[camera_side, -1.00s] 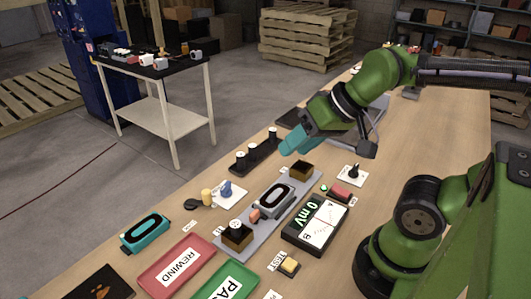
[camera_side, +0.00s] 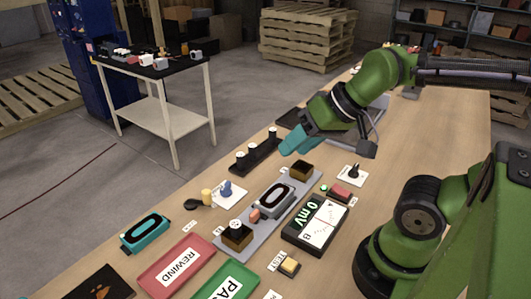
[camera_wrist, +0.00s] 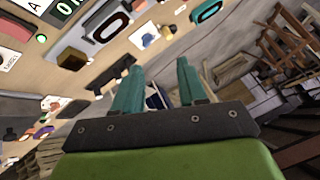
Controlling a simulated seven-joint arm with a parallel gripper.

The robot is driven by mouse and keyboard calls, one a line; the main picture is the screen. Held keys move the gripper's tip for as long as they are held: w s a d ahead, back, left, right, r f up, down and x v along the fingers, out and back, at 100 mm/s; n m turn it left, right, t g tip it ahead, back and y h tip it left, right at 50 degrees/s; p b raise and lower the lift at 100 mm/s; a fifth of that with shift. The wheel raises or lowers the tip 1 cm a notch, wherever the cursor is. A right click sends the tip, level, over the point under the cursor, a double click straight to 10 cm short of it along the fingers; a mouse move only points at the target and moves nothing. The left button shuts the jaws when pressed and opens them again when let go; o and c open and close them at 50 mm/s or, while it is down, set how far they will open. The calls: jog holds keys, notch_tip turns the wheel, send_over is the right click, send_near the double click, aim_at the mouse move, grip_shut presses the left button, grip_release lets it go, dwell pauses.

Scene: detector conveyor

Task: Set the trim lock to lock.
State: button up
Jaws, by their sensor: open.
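No label naming the trim lock is legible, so I cannot tell for sure which part it is. A blue knob (camera_side: 226,188) stands on a white plate left of the grey rail, and a black knob (camera_side: 354,171) stands on another white plate to the right. The blue knob also shows in the wrist view (camera_wrist: 148,40). Their settings are too small to read. My gripper (camera_side: 290,147), with teal fingers, is above the table's far side, beyond the rail and near the black rack. In the wrist view my gripper (camera_wrist: 158,78) is open with nothing held between its fingers.
The grey rail (camera_side: 217,247) carries a ring-shaped detector and dark blocks. A meter (camera_side: 316,222) reads 0 mV beside it. A black rack (camera_side: 257,154) holds several cylinders. A red REWIND tray (camera_side: 155,284), a green tray and a teal ring unit (camera_side: 145,234) are nearer.

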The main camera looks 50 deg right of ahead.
jog(key=shift+o, duration=0.8)
jog(key=shift+f, duration=0.1)
jog(key=n+g+h, duration=0.2)
jog(key=n+g, duration=0.5)
jog(key=n, duration=0.8)
send_over(205, 191)
notch_tip(205, 191, down, 6)
notch_tip(205, 191, down, 16)
jog(key=shift+f, duration=0.1)
